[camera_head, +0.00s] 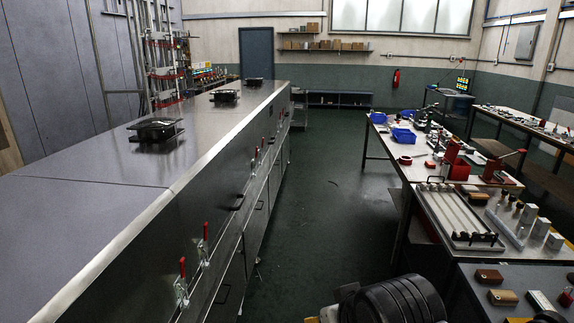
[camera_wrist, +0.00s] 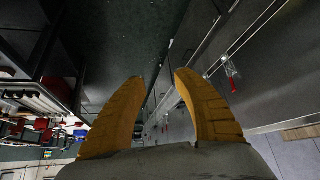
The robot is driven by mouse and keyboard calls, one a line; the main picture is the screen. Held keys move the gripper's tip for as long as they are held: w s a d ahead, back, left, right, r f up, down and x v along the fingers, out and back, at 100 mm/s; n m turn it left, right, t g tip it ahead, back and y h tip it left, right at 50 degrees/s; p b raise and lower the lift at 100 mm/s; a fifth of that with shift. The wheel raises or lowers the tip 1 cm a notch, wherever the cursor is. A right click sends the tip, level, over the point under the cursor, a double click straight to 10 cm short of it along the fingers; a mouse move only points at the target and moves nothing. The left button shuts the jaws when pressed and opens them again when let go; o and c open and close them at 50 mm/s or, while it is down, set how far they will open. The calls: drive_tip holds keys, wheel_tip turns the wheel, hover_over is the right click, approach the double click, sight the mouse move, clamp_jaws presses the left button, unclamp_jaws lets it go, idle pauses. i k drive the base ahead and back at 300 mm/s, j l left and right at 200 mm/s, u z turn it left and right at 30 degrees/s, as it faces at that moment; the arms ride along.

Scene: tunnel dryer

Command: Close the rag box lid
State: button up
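I cannot make out a rag box or its lid for certain in either view. My gripper (camera_wrist: 159,76) shows in the wrist view as two orange-yellow fingers, spread apart with a clear gap between their tips. Nothing is between the fingers. Behind them are the dark floor and the dryer's side, tilted in the picture.
A long steel tunnel dryer (camera_head: 130,185) with red-handled clamps (camera_head: 182,282) fills the left. A workbench (camera_head: 405,172) with blue bins (camera_head: 403,135) and tools runs along the right. The green floor aisle (camera_head: 322,190) between them is clear. A fire extinguisher (camera_head: 396,78) hangs at the back.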

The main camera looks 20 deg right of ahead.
sight(453, 149)
drive_tip(key=i+l+z, duration=0.25)
drive_tip(key=i+z, duration=0.2)
drive_tip(key=i+l+z, duration=0.1)
drive_tip(key=i+z, duration=0.3)
drive_tip(key=i+j+z, duration=0.1)
drive_tip(key=i+z, duration=0.35)
drive_tip(key=i, duration=0.15)
drive_tip(key=i+j+z, duration=0.25)
drive_tip(key=i+z, duration=0.15)
drive_tip(key=i+j+z, duration=0.1)
drive_tip(key=i+j, duration=0.15)
drive_tip(key=i, duration=0.25)
drive_tip(key=i+j+z, duration=0.1)
drive_tip(key=i+j, duration=0.15)
drive_tip(key=i, duration=0.25)
drive_tip(key=i+j+z, duration=0.1)
drive_tip(key=i+j, duration=0.2)
drive_tip(key=i, duration=0.2)
